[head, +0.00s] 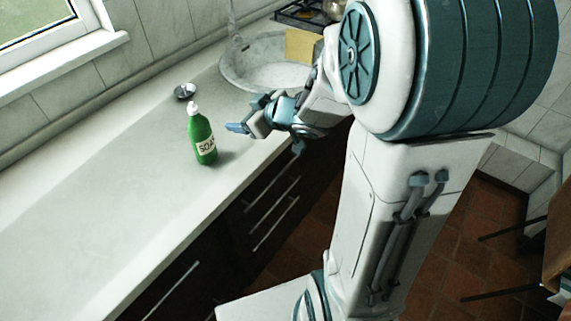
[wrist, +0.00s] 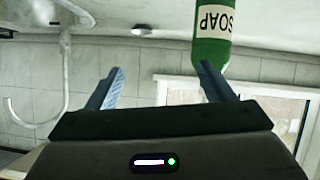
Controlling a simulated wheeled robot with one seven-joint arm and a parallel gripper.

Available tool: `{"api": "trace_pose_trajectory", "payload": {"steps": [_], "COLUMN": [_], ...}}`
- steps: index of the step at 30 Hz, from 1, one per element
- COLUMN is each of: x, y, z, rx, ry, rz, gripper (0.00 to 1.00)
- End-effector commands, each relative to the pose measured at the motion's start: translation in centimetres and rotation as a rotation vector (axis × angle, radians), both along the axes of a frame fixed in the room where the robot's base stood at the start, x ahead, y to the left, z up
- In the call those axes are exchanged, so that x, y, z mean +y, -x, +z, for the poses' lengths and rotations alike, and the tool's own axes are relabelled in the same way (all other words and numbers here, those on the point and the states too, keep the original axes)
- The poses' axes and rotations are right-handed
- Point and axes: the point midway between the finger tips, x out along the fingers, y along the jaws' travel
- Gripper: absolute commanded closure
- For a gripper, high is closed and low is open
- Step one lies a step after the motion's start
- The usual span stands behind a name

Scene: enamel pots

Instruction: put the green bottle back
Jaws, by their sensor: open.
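The green bottle (head: 201,136) with a white cap and a SOAP label stands upright on the white counter (head: 120,205). My gripper (head: 243,128) is beside it on the right, over the counter near its front edge, with a gap between them. In the wrist view, which is upside down, the bottle (wrist: 212,40) shows beyond the fingers, nearer the right one. My gripper (wrist: 160,78) is open there with nothing between its two blue fingers.
A small metal dish (head: 185,91) lies on the counter behind the bottle. A round stone sink (head: 262,76) with a tap is further back, with a yellow box (head: 303,46) beyond it. The counter in front of the bottle is clear. A window (head: 35,25) is at the upper left.

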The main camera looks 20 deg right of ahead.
Motion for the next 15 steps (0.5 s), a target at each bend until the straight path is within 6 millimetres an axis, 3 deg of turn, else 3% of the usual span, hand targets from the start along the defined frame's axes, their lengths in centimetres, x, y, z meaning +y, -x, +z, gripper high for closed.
{"api": "trace_pose_trajectory", "payload": {"steps": [4, 8, 12, 15], "x": [-4.1, -7.0, -8.6, -8.5], "y": [0.3, 2.5, 6.6, 10.3], "z": [1.6, 2.3, 2.2, 1.9], "rx": [0.029, 0.121, 0.281, 0.424], "ry": [0.12, 0.182, 0.204, 0.195], "rz": [-0.252, -0.448, -0.605, -0.672], "gripper": [0.25, 0.25, 0.25, 0.25]}}
